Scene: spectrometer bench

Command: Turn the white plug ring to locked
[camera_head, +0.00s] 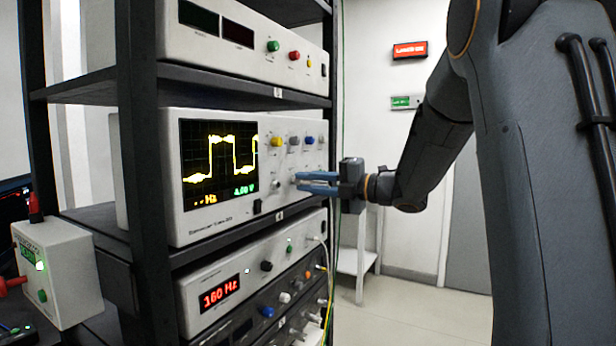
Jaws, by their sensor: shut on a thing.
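The oscilloscope (220,226), a white box with a yellow trace on its screen, sits on the middle shelf of the rack. My gripper (299,182) has blue fingers and reaches in from the right to the lower right of the oscilloscope's front panel. Its fingertips are shut on the small white plug ring (292,181) at the panel. The fingers hide most of the ring, and its turn position cannot be made out. A small round connector shows on the panel just left of the fingertips.
Coloured knobs (293,141) sit above my fingers. Below is a unit (240,265) with a red "160 Hz" display and a thin white cable at its right. A white box (62,270) with red plugs stands at left. The floor right of the rack is open.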

